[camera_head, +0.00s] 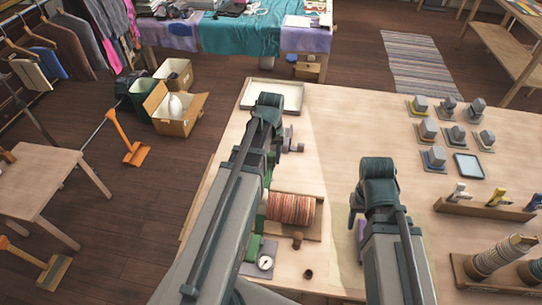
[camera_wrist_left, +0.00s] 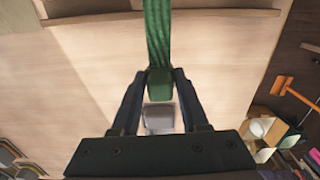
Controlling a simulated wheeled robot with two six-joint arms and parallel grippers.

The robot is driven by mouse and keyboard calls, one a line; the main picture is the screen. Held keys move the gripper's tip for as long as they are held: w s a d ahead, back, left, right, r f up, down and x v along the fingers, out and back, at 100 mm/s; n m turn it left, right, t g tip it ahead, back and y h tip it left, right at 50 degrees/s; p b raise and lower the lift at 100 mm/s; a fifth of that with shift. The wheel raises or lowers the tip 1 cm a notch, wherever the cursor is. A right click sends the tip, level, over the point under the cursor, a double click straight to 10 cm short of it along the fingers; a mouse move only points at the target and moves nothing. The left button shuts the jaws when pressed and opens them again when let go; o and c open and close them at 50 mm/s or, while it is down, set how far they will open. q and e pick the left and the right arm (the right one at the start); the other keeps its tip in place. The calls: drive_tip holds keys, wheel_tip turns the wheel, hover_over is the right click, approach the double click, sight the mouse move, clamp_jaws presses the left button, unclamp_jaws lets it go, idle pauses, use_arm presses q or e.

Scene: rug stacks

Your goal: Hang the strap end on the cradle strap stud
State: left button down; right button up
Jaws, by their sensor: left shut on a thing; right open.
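My left gripper (camera_wrist_left: 162,82) is shut on the green strap end (camera_wrist_left: 159,88) in the left wrist view. The green ribbed strap (camera_wrist_left: 157,32) runs from it to the top of that view. A grey piece (camera_wrist_left: 158,118) shows between the fingers, below the green. In the head view my left gripper (camera_head: 290,143) is beyond the striped rug roll (camera_head: 291,209), which lies on the wooden cradle board (camera_head: 314,229). My left arm hides much of the strap there. My right gripper (camera_head: 355,214) is open, right of the roll, mostly hidden by its arm. I cannot pick out the strap stud.
A white tray (camera_head: 258,107) lies at the table's far left corner. A round dial (camera_head: 265,263) and a brown peg (camera_head: 308,274) are near the front. Several grey blocks, a peg rail (camera_head: 485,209) and rolls (camera_head: 500,257) stand at right.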

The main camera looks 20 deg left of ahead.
use_arm(q)
drive_tip(key=b, duration=0.5)
hover_over(271, 177)
drive_tip(key=shift+m, duration=0.3)
drive_tip(key=shift+f, duration=2.3)
use_arm(e)
drive_tip(key=shift+f, duration=2.35)
use_arm(q)
drive_tip(key=shift+f, duration=0.1)
drive_tip(key=shift+f, duration=0.1)
use_arm(e)
drive_tip(key=shift+f, duration=0.15)
use_arm(q)
drive_tip(key=shift+f+b, duration=0.35)
use_arm(e)
drive_tip(key=shift+f, duration=0.4)
use_arm(q)
drive_tip(key=shift+f+b, duration=1.05)
use_arm(e)
drive_tip(key=shift+f, duration=1.05)
use_arm(q)
drive_tip(key=shift+f, duration=0.15)
use_arm(e)
drive_tip(key=shift+f, duration=0.1)
use_arm(q)
drive_tip(key=shift+c, duration=1.7)
unclamp_jaws()
use_arm(e)
drive_tip(key=shift+s, duration=0.1)
